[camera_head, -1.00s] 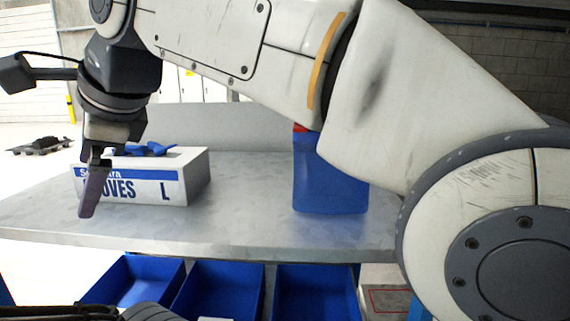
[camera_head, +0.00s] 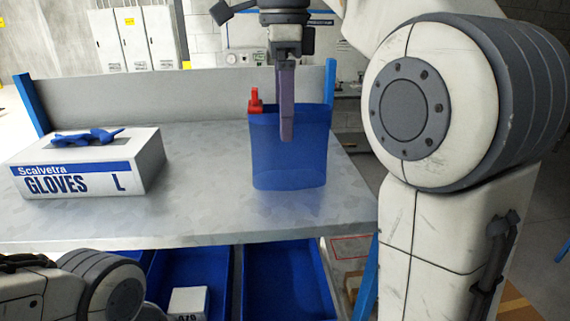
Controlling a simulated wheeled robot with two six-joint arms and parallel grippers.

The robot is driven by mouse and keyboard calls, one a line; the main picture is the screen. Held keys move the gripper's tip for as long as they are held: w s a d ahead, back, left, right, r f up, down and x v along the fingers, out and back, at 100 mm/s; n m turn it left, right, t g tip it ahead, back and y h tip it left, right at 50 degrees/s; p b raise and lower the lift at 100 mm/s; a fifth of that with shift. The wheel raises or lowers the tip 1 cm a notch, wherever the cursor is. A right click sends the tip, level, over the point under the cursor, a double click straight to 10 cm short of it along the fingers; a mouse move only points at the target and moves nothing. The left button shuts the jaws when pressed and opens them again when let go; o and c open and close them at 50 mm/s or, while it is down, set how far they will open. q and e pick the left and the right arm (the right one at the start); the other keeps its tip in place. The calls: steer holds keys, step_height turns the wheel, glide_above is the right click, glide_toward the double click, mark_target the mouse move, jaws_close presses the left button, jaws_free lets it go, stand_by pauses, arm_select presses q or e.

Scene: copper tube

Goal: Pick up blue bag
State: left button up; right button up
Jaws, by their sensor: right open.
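The blue bag (camera_head: 265,165) stands upright on the grey table, with a red spout or cap at its top left corner. My right gripper (camera_head: 287,136) points down in front of the upper part of the bag. Its fingers are seen edge-on, overlapping as one, and they are open. They hide a strip of the bag. I cannot tell whether they touch it. Part of my left arm shows at the bottom left, but its gripper is not in view.
A white glove box (camera_head: 140,170) with blue gloves on top stands at the left of the table (camera_head: 205,215). Blue bins (camera_head: 285,280) sit below the front edge, one with a small white box (camera_head: 188,301). A low panel (camera_head: 215,95) runs along the back.

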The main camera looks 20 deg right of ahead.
mark_target(289, 151)
steer(key=shift+d+f+p, duration=0.1)
steer(key=shift+d+f, duration=0.05)
steer(key=shift+f, duration=1.05)
steer(key=shift+d+f+p, duration=0.1)
steer(key=shift+d+f, duration=0.1)
steer(key=shift+f, duration=1.05)
steer(key=shift+d+f+p, duration=0.1)
steer(key=shift+d+f, duration=0.05)
steer(key=shift+f, duration=1.05)
steer(key=c, duration=1.3)
